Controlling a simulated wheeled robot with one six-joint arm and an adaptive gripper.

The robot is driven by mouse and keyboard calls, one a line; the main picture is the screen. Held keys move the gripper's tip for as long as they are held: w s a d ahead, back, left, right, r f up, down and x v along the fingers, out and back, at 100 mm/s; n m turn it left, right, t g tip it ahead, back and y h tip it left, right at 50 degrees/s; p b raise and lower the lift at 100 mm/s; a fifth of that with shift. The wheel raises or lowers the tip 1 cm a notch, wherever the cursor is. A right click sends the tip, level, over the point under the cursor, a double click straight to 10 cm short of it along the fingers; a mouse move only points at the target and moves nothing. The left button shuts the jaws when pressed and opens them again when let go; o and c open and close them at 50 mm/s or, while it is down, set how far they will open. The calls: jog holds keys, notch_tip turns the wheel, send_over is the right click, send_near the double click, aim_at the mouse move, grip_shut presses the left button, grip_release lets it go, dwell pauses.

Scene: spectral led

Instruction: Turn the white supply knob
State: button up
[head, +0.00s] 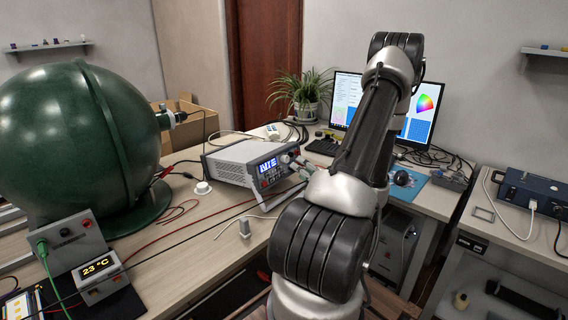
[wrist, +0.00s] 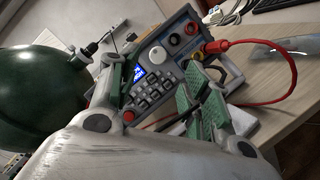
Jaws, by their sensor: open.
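The power supply (head: 240,160) is a grey box with a blue-lit display on the bench. Its front panel fills the middle of the wrist view, tilted, with the display (wrist: 138,74) and a keypad (wrist: 155,92). The white supply knob (wrist: 174,39) is a pale round knob on that panel, beyond the keypad. My gripper (wrist: 157,82) is open and empty, its green-padded fingers spread to either side of the panel's middle. In the head view my gripper (head: 300,168) is at the supply's front right, partly hidden by my arm. I cannot tell if it touches the panel.
A red lead (wrist: 290,75) plugs into the supply beside the knob and loops across the bench. A big green sphere (head: 75,140) stands at left. A monitor (head: 345,100) and plant (head: 303,92) are behind. A small white round piece (head: 203,187) lies left of the supply.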

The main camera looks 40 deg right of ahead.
aim_at(288, 159)
jog(key=w, duration=0.5)
jog(key=w+d, duration=0.1)
jog(key=w, duration=0.1)
jog(key=shift+w, duration=0.35)
jog(key=c, duration=1)
